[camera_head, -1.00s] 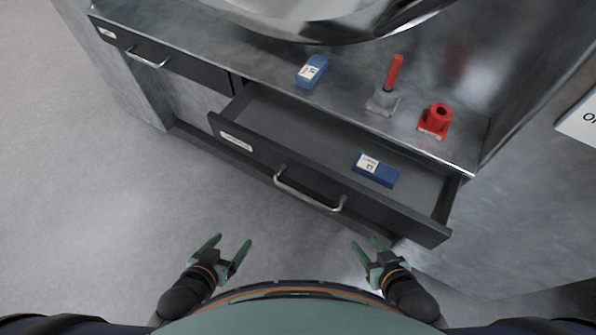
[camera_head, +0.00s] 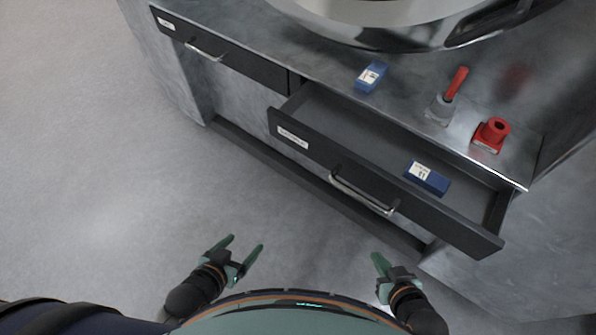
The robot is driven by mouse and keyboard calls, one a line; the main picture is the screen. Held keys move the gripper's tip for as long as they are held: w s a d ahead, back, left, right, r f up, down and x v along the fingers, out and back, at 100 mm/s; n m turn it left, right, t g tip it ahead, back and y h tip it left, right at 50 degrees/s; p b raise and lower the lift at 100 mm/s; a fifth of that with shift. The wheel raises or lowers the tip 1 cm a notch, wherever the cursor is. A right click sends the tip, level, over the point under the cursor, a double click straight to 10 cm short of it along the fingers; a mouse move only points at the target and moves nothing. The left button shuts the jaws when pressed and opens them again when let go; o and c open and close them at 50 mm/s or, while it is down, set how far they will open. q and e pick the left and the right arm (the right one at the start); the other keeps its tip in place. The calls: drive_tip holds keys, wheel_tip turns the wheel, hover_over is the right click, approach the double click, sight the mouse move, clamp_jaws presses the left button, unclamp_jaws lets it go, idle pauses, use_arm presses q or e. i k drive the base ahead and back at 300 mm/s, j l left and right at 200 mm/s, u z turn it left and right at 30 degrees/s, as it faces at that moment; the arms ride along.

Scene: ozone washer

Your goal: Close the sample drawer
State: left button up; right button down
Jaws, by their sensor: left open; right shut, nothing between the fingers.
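The sample drawer (camera_head: 385,183) is pulled out of the cabinet at the right, with a label on its dark front and a metal bar handle (camera_head: 362,196). A blue box (camera_head: 427,177) with a white label lies inside it. My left gripper (camera_head: 248,250) is open and empty, below and left of the drawer, apart from it. My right gripper (camera_head: 380,266) is shut and empty, below the handle and not touching it.
A shut drawer (camera_head: 228,60) with its own handle is at the left. On the counter (camera_head: 325,76) are another blue box (camera_head: 371,76), a grey holder with a red-handled tool (camera_head: 448,98) and a red holder (camera_head: 491,134). Floor at left is clear.

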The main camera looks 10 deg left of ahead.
sight(371, 151)
drive_tip(key=k+j, duration=0.1)
drive_tip(key=j, duration=0.35)
drive_tip(key=k+j, duration=0.1)
drive_tip(key=j, duration=0.3)
drive_tip(key=k+j, duration=0.15)
drive_tip(key=j, duration=0.3)
